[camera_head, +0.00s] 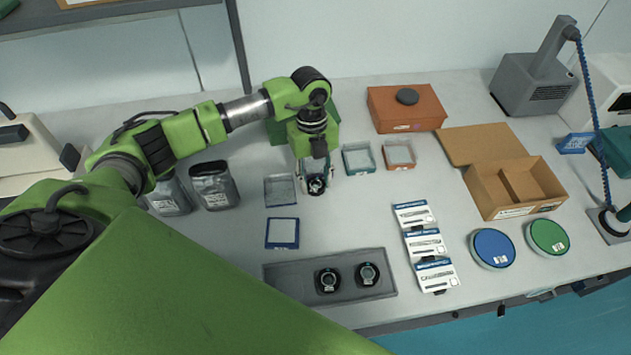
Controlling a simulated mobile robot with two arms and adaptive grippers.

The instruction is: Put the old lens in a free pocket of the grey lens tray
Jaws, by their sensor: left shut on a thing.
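My left gripper (317,176) points down over the middle of the table and is shut on a small dark round lens (317,186). The fingers partly hide the lens, and I cannot tell whether it touches the table. The grey lens tray (274,276) lies in front of the gripper, near the table's front edge. Two dark round lenses stand in it, one near the middle (328,281) and one to its right (367,274). The left part of the tray looks bare; its pocket outlines are hard to make out. My right gripper is not in view.
Small open trays (279,190) (358,158) (399,154) and a blue-edged one (282,233) lie around the gripper. White-and-blue packets (424,243) lie right of the lens tray. Blue (493,248) and green (548,237) round tubs and a cardboard box (515,187) stand farther right.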

